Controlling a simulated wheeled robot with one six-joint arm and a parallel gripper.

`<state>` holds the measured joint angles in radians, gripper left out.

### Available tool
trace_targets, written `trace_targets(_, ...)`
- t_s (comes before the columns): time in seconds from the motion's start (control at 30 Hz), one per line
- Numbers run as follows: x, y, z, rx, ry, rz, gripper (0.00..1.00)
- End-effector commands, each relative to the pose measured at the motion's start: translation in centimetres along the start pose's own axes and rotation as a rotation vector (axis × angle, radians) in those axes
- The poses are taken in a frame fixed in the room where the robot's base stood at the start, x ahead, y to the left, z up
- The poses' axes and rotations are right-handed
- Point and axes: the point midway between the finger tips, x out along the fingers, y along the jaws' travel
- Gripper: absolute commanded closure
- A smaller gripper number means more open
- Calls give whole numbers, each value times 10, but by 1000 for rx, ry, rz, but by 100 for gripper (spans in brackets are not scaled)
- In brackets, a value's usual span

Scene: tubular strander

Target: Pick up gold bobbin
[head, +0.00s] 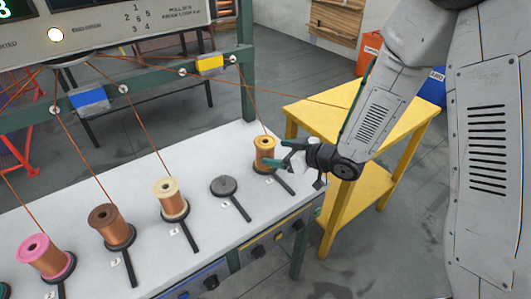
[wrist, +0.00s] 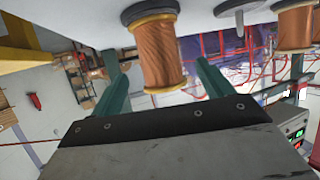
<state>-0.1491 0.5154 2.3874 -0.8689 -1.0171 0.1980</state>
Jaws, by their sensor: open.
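The gold bobbin (head: 264,150), wound with copper wire between gold flanges, stands on a black holder at the right end of the white bench (head: 215,160). In the wrist view the bobbin (wrist: 158,50) shows large between the green fingers, with the picture turned upside down. My gripper (head: 280,155) is open, its fingers to the right of and around the bobbin's near sides. I cannot tell if a finger touches it. In the wrist view my gripper (wrist: 160,85) shows a gap on both sides of the bobbin.
An empty black holder (head: 224,186) is left of the gold bobbin, then cream (head: 171,198), brown (head: 111,225) and pink (head: 44,254) bobbins. Copper wires run from the green rail above. A yellow table (head: 375,120) stands to the right.

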Motion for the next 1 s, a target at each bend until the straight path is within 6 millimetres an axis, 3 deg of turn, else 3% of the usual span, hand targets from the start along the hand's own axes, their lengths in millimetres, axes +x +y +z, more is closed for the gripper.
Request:
trace_targets(0.4,54,-1,-1,-1,-2,0,21)
trace_targets(0.67,58,-1,-1,0,-1,2,21)
trace_targets(0.77,58,-1,-1,0,-2,2,43)
trace_targets(0.93,58,-1,-1,0,-2,3,90)
trace_targets(1.0,58,0,-2,-1,1,3,93)
